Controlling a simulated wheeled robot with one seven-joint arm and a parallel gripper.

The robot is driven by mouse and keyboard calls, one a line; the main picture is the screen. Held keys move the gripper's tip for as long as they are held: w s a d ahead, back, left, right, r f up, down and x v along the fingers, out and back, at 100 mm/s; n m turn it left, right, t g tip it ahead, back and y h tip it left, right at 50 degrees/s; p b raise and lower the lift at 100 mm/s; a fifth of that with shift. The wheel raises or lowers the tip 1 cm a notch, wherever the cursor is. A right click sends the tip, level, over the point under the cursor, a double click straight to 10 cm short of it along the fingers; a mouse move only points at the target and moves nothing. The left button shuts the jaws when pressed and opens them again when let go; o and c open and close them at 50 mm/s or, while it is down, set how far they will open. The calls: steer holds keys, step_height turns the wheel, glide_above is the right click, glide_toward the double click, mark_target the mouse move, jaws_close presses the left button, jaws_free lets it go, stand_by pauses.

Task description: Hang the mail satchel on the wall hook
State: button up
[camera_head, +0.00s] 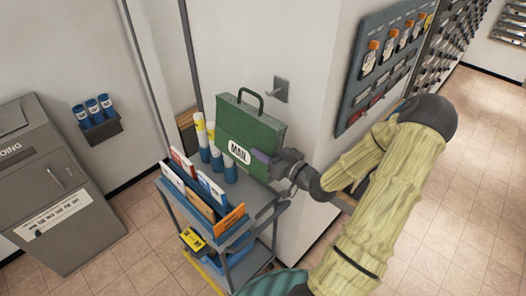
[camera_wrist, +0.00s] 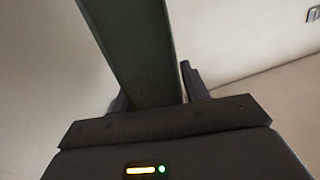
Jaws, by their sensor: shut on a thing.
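The green mail satchel (camera_head: 250,127) has a "MAIL" label and a dark handle loop on top. It is upright, slightly tilted, above the cart in the head view. My gripper (camera_head: 266,158) is shut on its lower right edge. In the wrist view the satchel's narrow dark green side (camera_wrist: 137,50) runs between the fingers of my gripper (camera_wrist: 155,95). The grey wall hook (camera_head: 280,88) is on the white wall, just right of the handle. The handle and the hook appear apart. How far the satchel is from the wall is hard to tell.
A blue-grey cart (camera_head: 268,197) with envelopes (camera_head: 200,190) and several blue-and-white bottles stands below the satchel. A key panel (camera_head: 385,65) hangs right of the wall corner. A grey bin (camera_head: 60,185) stands at left. Tiled floor at right is free.

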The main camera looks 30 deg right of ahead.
steer(key=w+d+f, duration=0.2)
steer(key=w+d, duration=0.1)
steer(key=d, duration=0.4)
steer(key=shift+d+f+b, duration=0.25)
steer(key=shift+f+b, duration=0.05)
steer(key=shift+b, duration=0.1)
stand_by(0.9)
steer(key=shift+s+d, duration=0.1)
steer(key=shift+s, duration=0.05)
